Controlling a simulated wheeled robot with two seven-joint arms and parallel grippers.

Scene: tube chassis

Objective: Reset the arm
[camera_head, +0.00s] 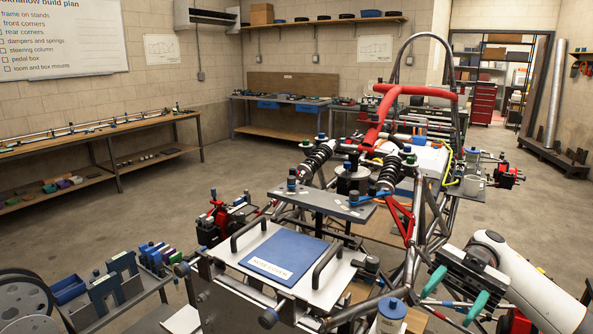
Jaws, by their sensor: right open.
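My right arm (520,282) comes in from the lower right. Its gripper (449,307) has a dark body and two teal fingers set wide apart. It is open, with nothing seen between the fingers. It is at the right side of the tube chassis (422,215), over or beside its front right rods; I cannot tell how close it is to them. My left gripper is not in view.
A white box with a blue panel (285,254) and two black handles stands in front. Coil dampers (318,159) and a red tube (380,112) rise behind it. A parts cart (110,310) stands at lower left. A workbench (90,140) lines the left wall. Open floor (120,225) lies between.

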